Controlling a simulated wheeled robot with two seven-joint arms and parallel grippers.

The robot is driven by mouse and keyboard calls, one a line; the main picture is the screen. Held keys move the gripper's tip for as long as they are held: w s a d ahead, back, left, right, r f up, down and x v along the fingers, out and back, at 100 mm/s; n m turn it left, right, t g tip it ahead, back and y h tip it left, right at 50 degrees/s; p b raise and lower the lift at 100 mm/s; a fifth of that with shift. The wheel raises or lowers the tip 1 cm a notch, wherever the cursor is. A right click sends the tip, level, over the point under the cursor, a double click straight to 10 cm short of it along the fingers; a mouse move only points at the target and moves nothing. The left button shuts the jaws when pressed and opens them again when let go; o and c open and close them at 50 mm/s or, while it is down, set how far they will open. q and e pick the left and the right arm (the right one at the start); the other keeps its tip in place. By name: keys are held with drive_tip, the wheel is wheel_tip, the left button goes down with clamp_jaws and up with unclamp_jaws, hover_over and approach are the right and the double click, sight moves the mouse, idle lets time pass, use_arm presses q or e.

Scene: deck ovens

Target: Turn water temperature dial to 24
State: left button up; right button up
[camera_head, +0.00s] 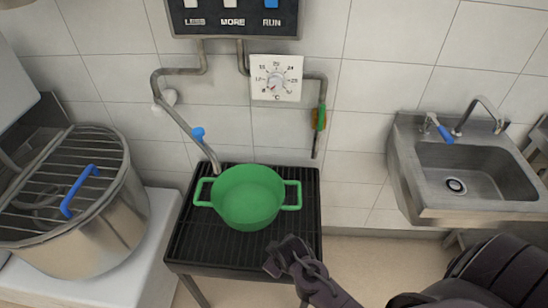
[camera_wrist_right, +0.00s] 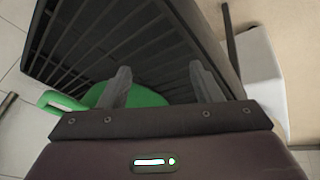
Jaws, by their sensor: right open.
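The water temperature dial (camera_head: 276,78) is a white square plate on the tiled wall with numbers around a small round knob and a °C mark. Its red pointer seems to point to the lower left, but it is too small to read surely. My right gripper (camera_head: 282,253) is low in front of the black grated stand, well below the dial and touching nothing that I can see. In the right wrist view its two fingers (camera_wrist_right: 160,84) are apart and empty, with the stand and green pot beyond them. My left gripper is not in view.
A green pot (camera_head: 248,196) stands on the black grated stand (camera_head: 190,245) under the dial. Pipes (camera_head: 172,72) run beside the dial, below a control panel (camera_head: 233,18). A steel mixing bowl (camera_head: 100,235) is at left, a sink (camera_head: 470,170) at right.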

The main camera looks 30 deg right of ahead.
drive_tip(key=w+d+r+n+t+h, duration=0.1)
drive_tip(key=w+r+n+t, duration=0.15)
drive_tip(key=w, duration=0.25)
drive_tip(key=w+d+r+n+t, duration=0.1)
drive_tip(key=w+r+n, duration=0.1)
drive_tip(key=w+r, duration=0.25)
drive_tip(key=n+t+h, duration=0.6)
drive_tip(key=n+h, duration=0.4)
approach(275, 85)
drive_tip(key=x, duration=0.2)
drive_tip(key=p+x, duration=0.1)
drive_tip(key=x, duration=0.5)
drive_tip(key=shift+w+d, duration=0.15)
drive_tip(key=shift+w, duration=0.1)
drive_tip(key=shift+c, duration=0.2)
drive_tip(key=c, duration=0.9)
drive_tip(key=shift+c, duration=0.2)
